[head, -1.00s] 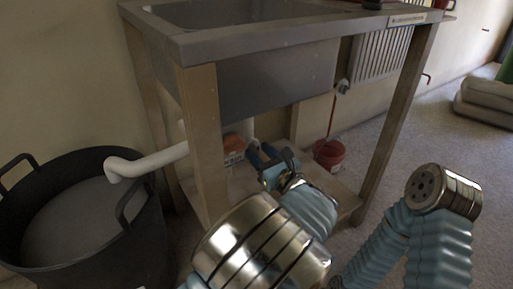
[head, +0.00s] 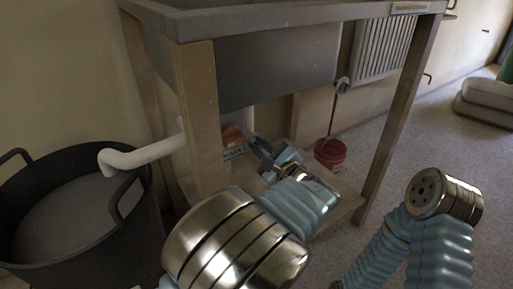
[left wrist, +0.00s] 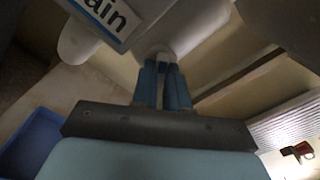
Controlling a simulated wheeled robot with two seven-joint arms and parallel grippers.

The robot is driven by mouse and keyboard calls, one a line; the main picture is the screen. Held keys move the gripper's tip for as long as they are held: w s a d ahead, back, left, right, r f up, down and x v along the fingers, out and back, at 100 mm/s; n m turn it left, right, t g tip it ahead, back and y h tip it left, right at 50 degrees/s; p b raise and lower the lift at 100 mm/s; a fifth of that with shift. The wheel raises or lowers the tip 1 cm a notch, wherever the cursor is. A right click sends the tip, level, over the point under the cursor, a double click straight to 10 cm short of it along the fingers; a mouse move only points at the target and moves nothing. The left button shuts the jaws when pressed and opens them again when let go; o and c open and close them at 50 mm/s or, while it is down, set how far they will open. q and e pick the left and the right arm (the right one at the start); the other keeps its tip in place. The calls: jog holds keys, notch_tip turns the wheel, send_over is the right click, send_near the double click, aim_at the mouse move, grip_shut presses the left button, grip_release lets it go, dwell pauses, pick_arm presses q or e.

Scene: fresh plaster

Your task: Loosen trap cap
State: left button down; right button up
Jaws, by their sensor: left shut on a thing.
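The sink's white drain pipe (head: 247,119) comes down under the basin. In the left wrist view, a pale rounded trap body (left wrist: 180,28) hangs above my fingers. My left gripper (head: 258,143) is under the sink, its blue fingers pointing up at the trap. In the left wrist view, the left gripper (left wrist: 163,82) is shut on the small pale trap cap (left wrist: 163,58) at the trap's underside. The fingers hide most of the cap, so I cannot tell how loose it is. My right gripper is out of view.
A wooden-legged sink stand (head: 205,110) surrounds the work space. A white pipe (head: 150,154) runs left to a black tub (head: 150,225) of grey liquid. A label (left wrist: 108,14) ending in "ain" is near the trap. A red bucket (head: 330,154) stands right. Open floor lies beyond.

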pick_arm(q)
jog(key=shift+n, duration=0.4)
jog(key=n, duration=0.4)
jog(key=shift+n, duration=0.3)
jog(key=n, duration=0.3)
jog(key=n, duration=0.8)
jog(key=shift+n, duration=0.3)
